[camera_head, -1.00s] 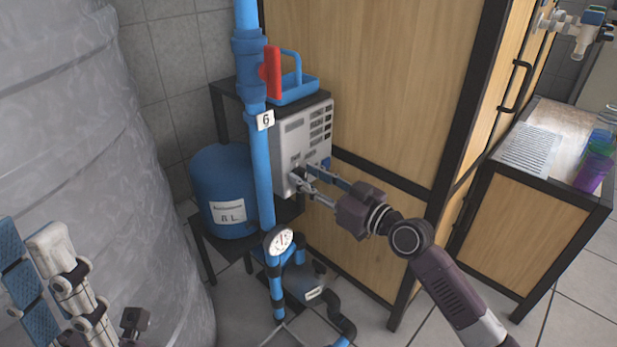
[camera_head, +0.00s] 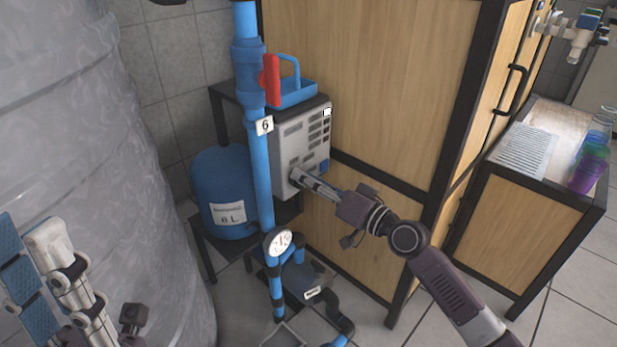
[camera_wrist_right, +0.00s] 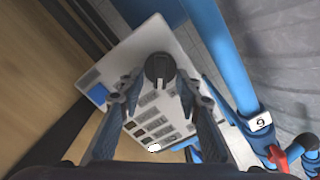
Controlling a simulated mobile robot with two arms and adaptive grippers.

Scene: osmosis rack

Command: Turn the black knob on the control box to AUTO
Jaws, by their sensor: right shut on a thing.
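The control box (camera_head: 309,145) is a light grey metal case with rows of dark slots, standing behind the blue pipe. The round black knob (camera_wrist_right: 160,68) shows on its face in the right wrist view; in the head view the fingers hide it. My right gripper (camera_head: 297,177) reaches the lower part of the box face. In the wrist view its fingers (camera_wrist_right: 158,80) are on both sides of the knob, shut on it. The AUTO marking is not readable. My left gripper (camera_head: 45,265) is partly in view at the lower left, away from the box; its opening is unclear.
A blue vertical pipe (camera_head: 262,185) with a red-handled valve (camera_head: 271,80) runs close left of the box. A blue tank (camera_head: 224,180) stands behind it. A pressure gauge (camera_head: 279,242) is below. A wooden cabinet (camera_head: 385,90) borders the right side. A large grey tank (camera_head: 70,130) fills the left.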

